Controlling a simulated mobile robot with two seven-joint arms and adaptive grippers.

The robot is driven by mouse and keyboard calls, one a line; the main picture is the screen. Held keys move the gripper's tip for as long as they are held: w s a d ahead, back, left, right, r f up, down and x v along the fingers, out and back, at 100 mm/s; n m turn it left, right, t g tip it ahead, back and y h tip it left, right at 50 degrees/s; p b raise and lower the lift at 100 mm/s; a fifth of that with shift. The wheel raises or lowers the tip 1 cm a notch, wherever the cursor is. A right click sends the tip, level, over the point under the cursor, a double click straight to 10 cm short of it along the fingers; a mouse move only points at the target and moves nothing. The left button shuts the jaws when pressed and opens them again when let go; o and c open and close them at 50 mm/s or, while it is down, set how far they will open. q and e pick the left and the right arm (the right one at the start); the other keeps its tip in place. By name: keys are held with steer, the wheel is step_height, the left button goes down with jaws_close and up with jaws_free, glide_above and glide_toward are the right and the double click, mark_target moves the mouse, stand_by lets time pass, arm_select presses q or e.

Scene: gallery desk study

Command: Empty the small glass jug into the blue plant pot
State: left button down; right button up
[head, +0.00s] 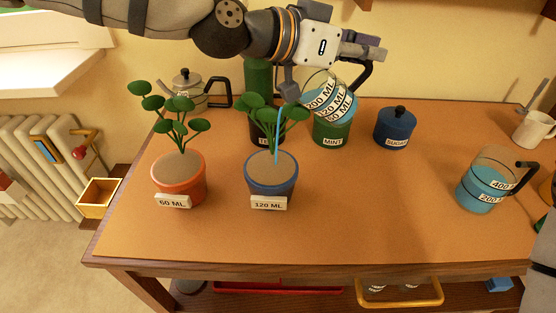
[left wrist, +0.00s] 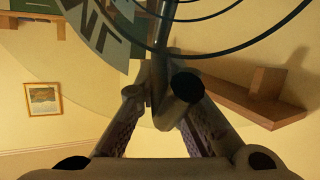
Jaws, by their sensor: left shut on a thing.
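The small glass jug (head: 322,98), with 200, 120 and 60 ML labels and blue liquid, is tipped to the left in the air. My left gripper (head: 370,52) is shut on its dark handle (head: 364,76). A thin blue stream (head: 278,130) falls from the jug into the blue plant pot (head: 270,185), labelled 120 ML. The pot stands upright on the desk with a leafy plant and brown soil. In the left wrist view the jug's clear wall and printed label (left wrist: 92,28) show close up, beyond my fingers (left wrist: 165,105).
An orange pot (head: 180,182) labelled 60 ML stands left of the blue pot. Behind are a green MINT canister (head: 331,130), a blue SUGAR canister (head: 395,130) and a glass teapot (head: 190,88). A larger jug (head: 483,185) and white mug (head: 533,129) stand right. The desk's front middle (head: 370,210) is clear.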

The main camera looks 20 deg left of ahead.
arm_select(q)
steer(key=shift+r, duration=0.15)
steer(key=shift+s+a+r, duration=0.15)
steer(key=shift+a+r, duration=0.05)
steer(key=shift+r, duration=0.05)
arm_select(e)
steer(key=shift+s+f, duration=0.1)
arm_select(q)
steer(key=shift+h, duration=0.3)
arm_select(e)
steer(key=shift+s, duration=0.1)
arm_select(q)
steer(key=shift+s+a+r+t, duration=0.1)
steer(key=shift+a+r+t, duration=0.05)
steer(key=shift+r+t, duration=0.2)
arm_select(e)
steer(key=shift+s+f, duration=0.1)
steer(key=shift+f, duration=0.05)
arm_select(q)
steer(key=shift+s+a+r+h, duration=0.1)
steer(key=shift+a+r+h, duration=0.05)
steer(key=shift+r+h, duration=0.15)
arm_select(e)
steer(key=shift+f, duration=0.1)
